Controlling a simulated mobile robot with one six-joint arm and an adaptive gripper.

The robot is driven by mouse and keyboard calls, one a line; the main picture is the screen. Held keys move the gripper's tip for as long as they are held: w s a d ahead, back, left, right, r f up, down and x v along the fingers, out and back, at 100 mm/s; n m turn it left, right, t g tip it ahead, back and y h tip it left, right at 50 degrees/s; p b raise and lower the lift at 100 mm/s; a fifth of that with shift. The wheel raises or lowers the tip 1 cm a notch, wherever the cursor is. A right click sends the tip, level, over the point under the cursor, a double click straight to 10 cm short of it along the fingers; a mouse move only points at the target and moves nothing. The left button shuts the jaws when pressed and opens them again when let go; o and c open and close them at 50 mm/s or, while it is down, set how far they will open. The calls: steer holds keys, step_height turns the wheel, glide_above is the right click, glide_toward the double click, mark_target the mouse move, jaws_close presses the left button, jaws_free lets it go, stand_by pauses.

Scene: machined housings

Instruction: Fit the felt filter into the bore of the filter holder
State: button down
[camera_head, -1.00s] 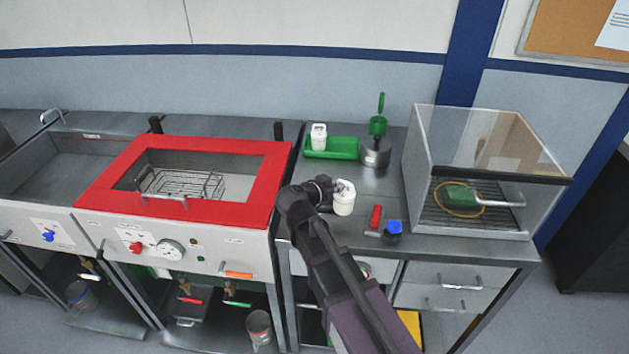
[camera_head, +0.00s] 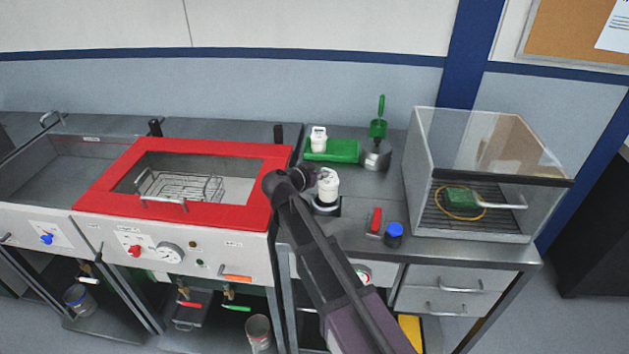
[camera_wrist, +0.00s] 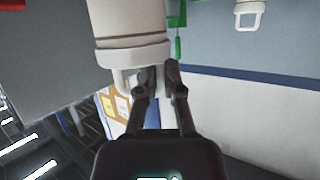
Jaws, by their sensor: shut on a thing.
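My gripper (camera_head: 314,174) is shut on the loop handle at the top of a white cylinder (camera_head: 327,188), which I take to be the felt filter. In the wrist view, the cylinder (camera_wrist: 130,22) has a wider collar, and my gripper's fingers (camera_wrist: 158,75) close on its handle. In the head view, the cylinder is upright over a dark-rimmed fixture (camera_head: 337,211) on the bench, perhaps the filter holder. The bore is hidden, and I cannot tell whether the cylinder is in it or above it.
A second white handled piece (camera_head: 319,139) is by the green tray (camera_head: 342,150), with a metal pot (camera_head: 376,157) beside it. A red-handled item (camera_head: 375,220) and blue-capped jar (camera_head: 393,235) are to the right. A red-framed bath (camera_head: 250,202) is left, a clear-walled cabinet (camera_head: 420,175) right.

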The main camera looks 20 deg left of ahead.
steer(key=shift+w+a, duration=0.35)
step_height(320, 180, down, 4)
steer(key=b, duration=0.3)
steer(key=shift+r+b, duration=0.15)
steer(key=shift+b, duration=0.2)
steer(key=shift+f+b, duration=0.6)
steer(key=c, duration=0.8)
jaws_free()
steer(key=shift+r, duration=0.2)
